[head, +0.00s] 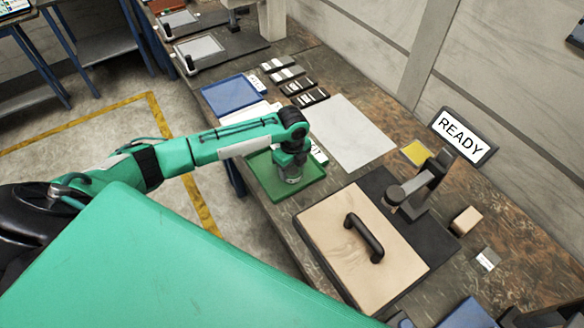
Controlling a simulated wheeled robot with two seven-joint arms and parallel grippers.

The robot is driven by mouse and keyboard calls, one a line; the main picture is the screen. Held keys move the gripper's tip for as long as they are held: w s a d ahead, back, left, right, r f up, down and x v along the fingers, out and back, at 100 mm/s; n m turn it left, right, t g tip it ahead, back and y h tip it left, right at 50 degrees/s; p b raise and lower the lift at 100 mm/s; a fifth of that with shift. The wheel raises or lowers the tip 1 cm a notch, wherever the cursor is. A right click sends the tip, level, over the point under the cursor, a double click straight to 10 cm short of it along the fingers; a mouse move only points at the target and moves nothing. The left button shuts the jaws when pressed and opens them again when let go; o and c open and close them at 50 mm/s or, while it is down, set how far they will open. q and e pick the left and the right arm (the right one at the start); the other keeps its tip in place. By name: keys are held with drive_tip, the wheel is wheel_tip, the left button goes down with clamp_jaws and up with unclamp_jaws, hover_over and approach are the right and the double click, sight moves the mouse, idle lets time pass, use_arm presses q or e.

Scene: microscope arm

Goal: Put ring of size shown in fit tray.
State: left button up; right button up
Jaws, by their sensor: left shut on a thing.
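The green tray (308,187) lies on the bench near the middle of the head view. A white label (319,155) at its far right edge is partly hidden by my arm; only its last letters show. My left gripper (291,180) points down over the tray. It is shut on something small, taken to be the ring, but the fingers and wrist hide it. I cannot tell whether it touches the tray floor. My right gripper is not in view.
A blue tray (229,96) and several dark and grey blocks lie farther back beside a white sheet (350,133). A wooden board with a black handle (364,238), a dark stand (424,185) and a READY sign (463,136) are at right.

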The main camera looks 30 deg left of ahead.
sight(292, 170)
use_arm(q)
drive_tip(key=shift+f, duration=0.45)
drive_tip(key=shift+f, duration=0.2)
drive_tip(key=o, duration=1.2)
drive_tip(key=shift+o, duration=0.2)
drive_tip(key=shift+r, duration=0.1)
wheel_tip(292, 170, up, 12)
drive_tip(key=b, duration=0.2)
